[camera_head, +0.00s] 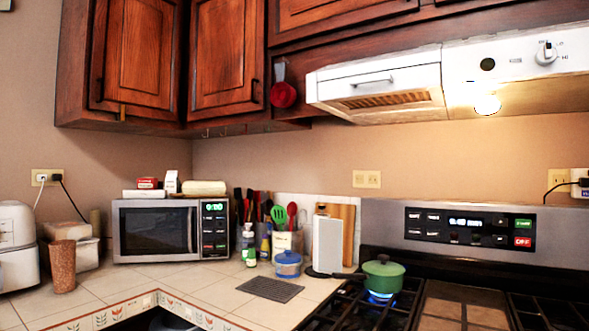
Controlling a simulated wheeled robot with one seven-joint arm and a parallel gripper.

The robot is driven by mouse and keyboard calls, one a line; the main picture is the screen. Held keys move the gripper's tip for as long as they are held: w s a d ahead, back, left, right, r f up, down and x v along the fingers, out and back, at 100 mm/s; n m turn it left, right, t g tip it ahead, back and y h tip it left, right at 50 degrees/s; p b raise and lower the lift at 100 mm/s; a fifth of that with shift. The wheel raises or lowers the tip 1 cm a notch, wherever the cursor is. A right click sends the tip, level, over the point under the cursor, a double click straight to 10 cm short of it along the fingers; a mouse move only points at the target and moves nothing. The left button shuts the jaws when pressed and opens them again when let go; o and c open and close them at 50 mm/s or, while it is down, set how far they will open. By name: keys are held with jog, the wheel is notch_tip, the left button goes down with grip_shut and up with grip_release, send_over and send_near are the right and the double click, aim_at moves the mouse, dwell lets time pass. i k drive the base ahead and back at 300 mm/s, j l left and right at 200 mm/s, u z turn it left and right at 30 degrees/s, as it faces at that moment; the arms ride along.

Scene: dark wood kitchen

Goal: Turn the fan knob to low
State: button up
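The fan knob (546,53) is a white round knob on the front of the white range hood (387,82), near the upper right of the view. Its raised grip stands close to upright, with small markings around it that are too small to read fully. A dark round part (488,64) sits on the hood to the left of the knob. The hood's lamp (487,104) is lit below. My gripper is not in view.
Below the hood is the stove (465,230) with a control panel. A green pot (383,275) stands over a blue flame. A microwave (157,231) and utensils stand on the tiled counter (215,287). Wooden cabinets (140,52) hang left of the hood. Space before the knob looks clear.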

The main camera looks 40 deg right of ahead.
aim_at(546, 55)
jog(key=z, duration=1.35)
jog(key=k+l+u, duration=0.1)
jog(key=k+l, duration=0.05)
